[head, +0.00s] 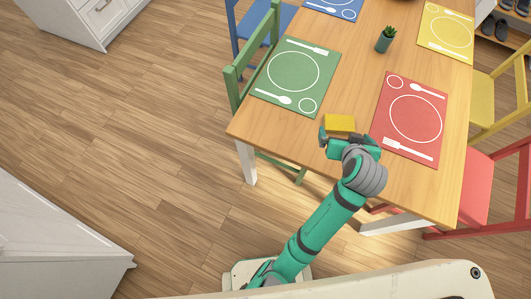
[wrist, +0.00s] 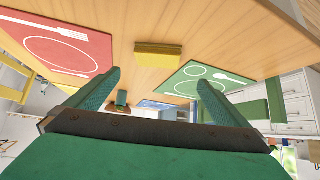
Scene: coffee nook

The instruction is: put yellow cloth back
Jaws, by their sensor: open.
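The yellow cloth (head: 340,123) is a small folded block lying on the wooden table between the green placemat and the red placemat. It also shows in the wrist view (wrist: 158,55), upper middle, beyond and between my fingers. My gripper (head: 335,142) is at the near edge of the table, just on the near side of the cloth. In the wrist view its two fingers (wrist: 158,95) stand wide apart with nothing between them. From these views I cannot tell whether a finger touches the cloth.
The green placemat (head: 292,76) lies left of the cloth and the red placemat (head: 412,118) right. A small potted plant (head: 385,40) stands farther back on the table (head: 348,75). A green chair (head: 237,88) is at the left, a red chair (head: 490,185) at the right. Bare floor lies left.

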